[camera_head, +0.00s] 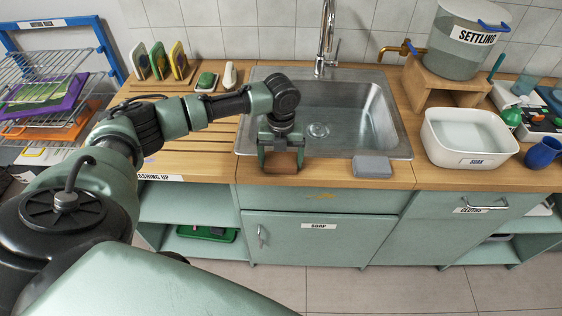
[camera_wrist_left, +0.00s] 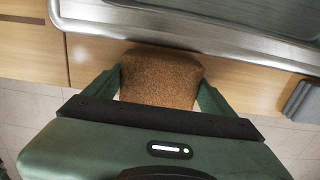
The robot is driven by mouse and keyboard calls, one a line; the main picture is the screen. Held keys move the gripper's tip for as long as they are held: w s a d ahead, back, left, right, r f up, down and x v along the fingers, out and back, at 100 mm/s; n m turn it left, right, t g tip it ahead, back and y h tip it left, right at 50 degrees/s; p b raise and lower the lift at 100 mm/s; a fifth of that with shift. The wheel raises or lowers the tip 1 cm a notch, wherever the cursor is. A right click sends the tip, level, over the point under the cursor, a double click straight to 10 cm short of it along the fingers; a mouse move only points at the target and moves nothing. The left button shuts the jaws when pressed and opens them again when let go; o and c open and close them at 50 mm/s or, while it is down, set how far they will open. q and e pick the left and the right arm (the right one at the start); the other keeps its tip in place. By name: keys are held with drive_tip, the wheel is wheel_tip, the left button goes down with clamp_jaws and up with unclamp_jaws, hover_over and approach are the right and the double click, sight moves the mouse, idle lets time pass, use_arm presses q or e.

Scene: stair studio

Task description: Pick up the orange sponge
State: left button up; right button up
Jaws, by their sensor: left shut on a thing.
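The orange sponge (camera_head: 281,163) looks brownish-orange in the head view. It is at the front edge of the counter, just in front of the sink. My left gripper (camera_head: 281,160) is shut on it, with one finger on each side. In the left wrist view the sponge (camera_wrist_left: 161,78) shows a rough brown face between the two green fingers of my left gripper (camera_wrist_left: 160,88). Whether the sponge touches the counter cannot be told. My right gripper is not in view.
The steel sink (camera_head: 375,115) lies just behind the gripper. A grey sponge (camera_head: 371,166) lies on the counter's front edge to the right. A white basin (camera_head: 470,153) stands farther right. A ribbed wooden drainboard (camera_head: 190,160) is at left, with a drying rack (camera_head: 45,70) beyond.

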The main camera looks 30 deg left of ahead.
sight(281, 159)
use_arm(q)
drive_tip(key=shift+r, duration=0.15)
drive_tip(key=shift+r, duration=0.3)
wheel_tip(281, 159, up, 19)
drive_tip(key=b, duration=0.2)
drive_tip(key=shift+r+b, duration=0.15)
drive_tip(key=shift+b, duration=0.2)
